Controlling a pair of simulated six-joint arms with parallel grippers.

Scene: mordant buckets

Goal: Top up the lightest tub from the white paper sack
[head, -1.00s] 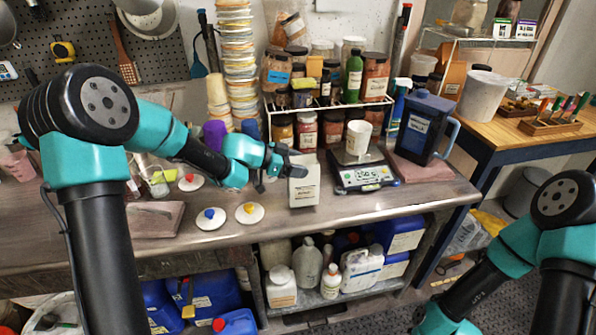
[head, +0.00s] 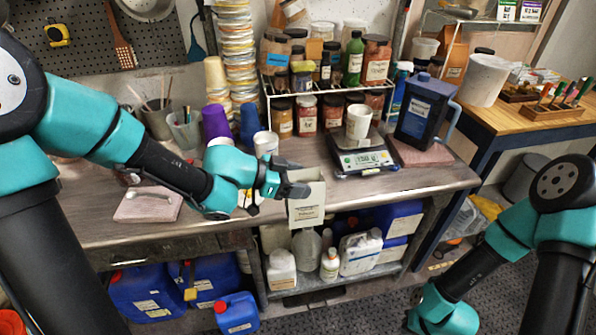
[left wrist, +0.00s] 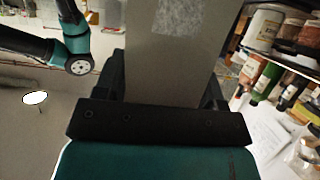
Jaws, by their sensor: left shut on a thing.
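My left gripper (head: 293,190) is shut on the white paper sack (head: 306,208), which has a printed label. The sack is upright in front of the bench's front edge in the head view. In the left wrist view the sack (left wrist: 168,50) fills the space between the fingers. A white tub (head: 358,122) stands on the digital scale (head: 362,160), whose lit display I cannot read surely. Another white tub (head: 265,143) stands behind my left gripper, partly hidden. Which tub is lightest I cannot tell.
A dark blue jug (head: 424,112) stands on a reddish slab right of the scale. A wire rack (head: 330,98) of jars is behind. Bottles and blue cans fill the shelf below. The bench right of the sack is fairly clear.

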